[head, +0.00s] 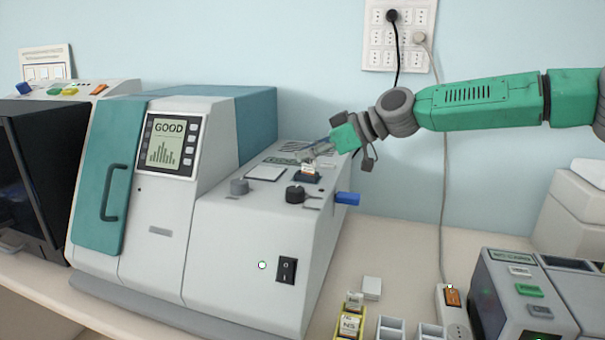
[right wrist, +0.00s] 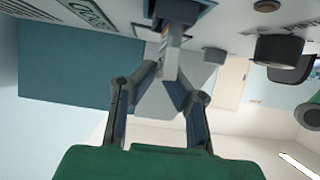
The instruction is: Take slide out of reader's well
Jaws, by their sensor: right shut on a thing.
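The reader (head: 245,215) is a white and teal machine with a screen reading "GOOD" over a bar graph. Its well (head: 306,178) is a small dark block on the sloped top, also seen in the right wrist view (right wrist: 188,14). The slide (head: 309,169) is small and pale with an orange mark, standing at the well. In the right wrist view the slide (right wrist: 170,62) lies between the fingers, with its far end at the well; how deep it sits is unclear. My right gripper (head: 311,156) is shut on the slide. My left gripper is not in view.
A dark knob (head: 295,193) and a grey knob (head: 239,186) stand beside the well, with a blue lever (head: 347,199) at the reader's right side. A yellow rack (head: 350,318) and a dark device (head: 525,295) stand at the lower right.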

